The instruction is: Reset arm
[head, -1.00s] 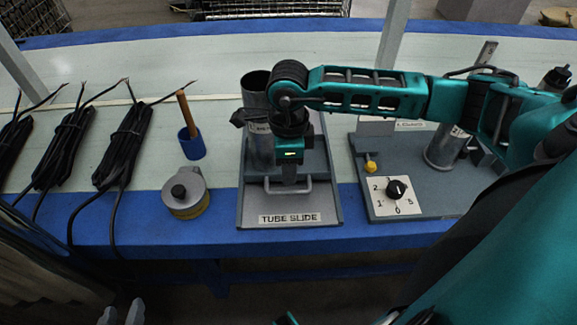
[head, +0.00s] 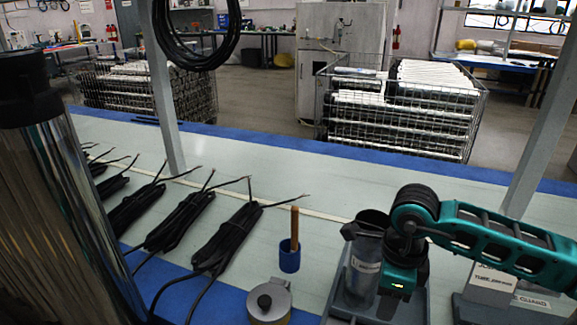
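My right gripper (head: 400,278) is at the right side of the upright grey metal tube (head: 361,281), close to its open top. A dark part of it reaches across near the tube's rim. Its fingertips are hidden or too dark to tell apart, so I cannot see whether it grips the tube. The tube stands on the grey tube slide (head: 415,310), which is cut off by the bottom edge. My teal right arm comes in from the right. My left gripper is not in view.
Several black cable bundles (head: 230,238) lie on the bench (head: 290,190). A blue cup (head: 289,258) with a wooden handle and a round grey lidded container (head: 268,302) stand nearby. Posts rise from the bench. A large shiny cylinder (head: 75,210) fills the left edge. Wire crates (head: 400,115) stand behind.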

